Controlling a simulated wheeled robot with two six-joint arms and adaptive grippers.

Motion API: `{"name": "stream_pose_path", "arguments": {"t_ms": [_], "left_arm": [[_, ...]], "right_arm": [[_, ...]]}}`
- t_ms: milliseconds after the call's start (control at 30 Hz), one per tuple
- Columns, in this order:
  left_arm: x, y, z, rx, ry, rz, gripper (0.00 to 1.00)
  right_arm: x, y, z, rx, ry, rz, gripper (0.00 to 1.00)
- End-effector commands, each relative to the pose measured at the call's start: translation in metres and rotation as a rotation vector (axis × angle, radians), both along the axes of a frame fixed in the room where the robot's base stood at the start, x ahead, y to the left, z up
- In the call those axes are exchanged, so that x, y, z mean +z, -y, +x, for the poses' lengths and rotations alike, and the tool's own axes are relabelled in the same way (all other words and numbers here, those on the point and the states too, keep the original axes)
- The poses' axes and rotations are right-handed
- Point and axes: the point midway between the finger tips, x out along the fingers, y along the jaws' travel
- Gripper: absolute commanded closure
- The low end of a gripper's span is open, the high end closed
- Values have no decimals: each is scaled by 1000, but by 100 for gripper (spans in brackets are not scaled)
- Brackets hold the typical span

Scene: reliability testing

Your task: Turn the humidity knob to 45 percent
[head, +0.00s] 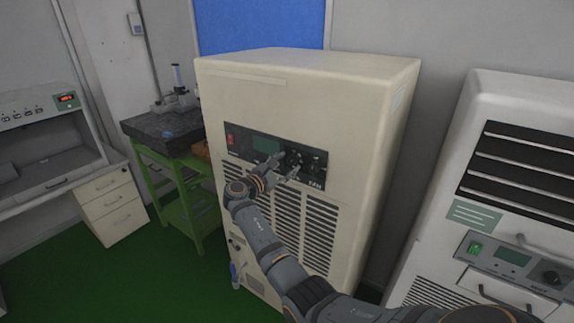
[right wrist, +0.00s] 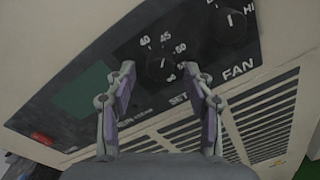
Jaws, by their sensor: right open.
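The black humidity knob (right wrist: 160,66) sits on the dark control panel (right wrist: 215,60), ringed by white numbers including 40, 45 and 50. Which number it points at is too dark to tell. My right gripper (right wrist: 158,76) is open, with one finger on each side of the knob; whether they touch it is unclear. In the head view, the right gripper (head: 283,166) is at the panel of the tall beige cabinet (head: 280,95) and partly hides the controls. My left gripper is out of view.
A second knob marked FAN (right wrist: 230,25) is near the humidity knob. The panel also has a greenish display (head: 266,144) and a red switch (head: 230,139). A white machine (head: 500,205) stands at the right, a green-legged table (head: 187,195) at the left.

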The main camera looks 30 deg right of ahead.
Motion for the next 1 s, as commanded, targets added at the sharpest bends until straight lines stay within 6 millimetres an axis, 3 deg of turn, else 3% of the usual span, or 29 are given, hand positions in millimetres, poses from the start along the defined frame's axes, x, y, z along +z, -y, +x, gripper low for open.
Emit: {"name": "stream_pose_path", "arguments": {"t_ms": [300,433,600,1000], "left_arm": [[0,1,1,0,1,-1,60],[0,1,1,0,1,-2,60],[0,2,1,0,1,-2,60],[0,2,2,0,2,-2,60]], "right_arm": [[1,-71,-25,2,-1,6,47],[3,-92,-33,1,-1,5,47],[3,-103,-37,0,-2,2,47],[4,-103,-37,0,-2,2,47]]}}
